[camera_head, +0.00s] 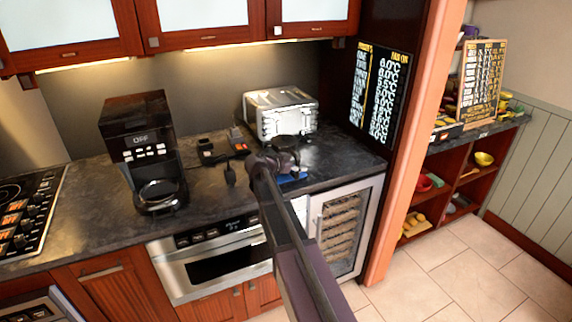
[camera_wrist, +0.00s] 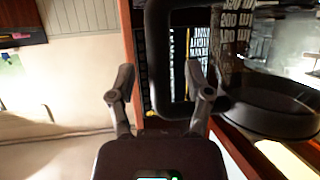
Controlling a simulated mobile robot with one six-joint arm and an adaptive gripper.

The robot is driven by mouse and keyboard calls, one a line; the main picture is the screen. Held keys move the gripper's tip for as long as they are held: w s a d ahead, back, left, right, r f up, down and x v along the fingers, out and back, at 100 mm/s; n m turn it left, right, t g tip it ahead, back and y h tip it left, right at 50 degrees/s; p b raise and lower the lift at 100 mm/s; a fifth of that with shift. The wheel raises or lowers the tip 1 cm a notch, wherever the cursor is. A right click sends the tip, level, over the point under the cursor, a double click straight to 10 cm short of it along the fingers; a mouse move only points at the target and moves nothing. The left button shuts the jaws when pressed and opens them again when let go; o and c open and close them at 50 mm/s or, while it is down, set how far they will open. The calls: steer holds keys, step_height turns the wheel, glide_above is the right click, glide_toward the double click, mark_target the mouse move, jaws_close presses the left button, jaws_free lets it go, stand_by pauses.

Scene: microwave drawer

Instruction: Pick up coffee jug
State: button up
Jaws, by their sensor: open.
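The coffee jug (camera_wrist: 265,100) shows large in the wrist view, with a clear glass body and a dark band, cut off by the right edge. Its black loop handle (camera_wrist: 157,45) reaches between the two fingers of my gripper (camera_wrist: 160,80). The fingers are open, one on each side of the handle, and I cannot tell whether either touches it. In the head view my gripper (camera_head: 275,160) is over the right part of the counter, in front of the toaster. The dark round top of the jug (camera_head: 286,141) shows just beyond it, and my arm hides part of the area.
A black coffee maker (camera_head: 138,140) stands left on the dark counter (camera_head: 90,215). A silver toaster (camera_head: 281,112) is behind my gripper. Small dark items (camera_head: 222,150) and a blue item (camera_head: 293,177) lie nearby. A black price board (camera_head: 379,92) stands at the right wall.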

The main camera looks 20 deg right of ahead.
mark_target(297, 156)
stand_by(0.4)
jaws_close()
steer(key=shift+r, duration=0.2)
steer(key=shift+r+p, duration=1.75)
steer(key=shift+p, duration=0.2)
steer(key=s+a+r+p, duration=0.1)
steer(key=s+a, duration=0.3)
steer(key=s, duration=1.1)
steer(key=shift+s+a, duration=0.15)
steer(key=shift+s, duration=0.05)
steer(key=shift+r, duration=0.1)
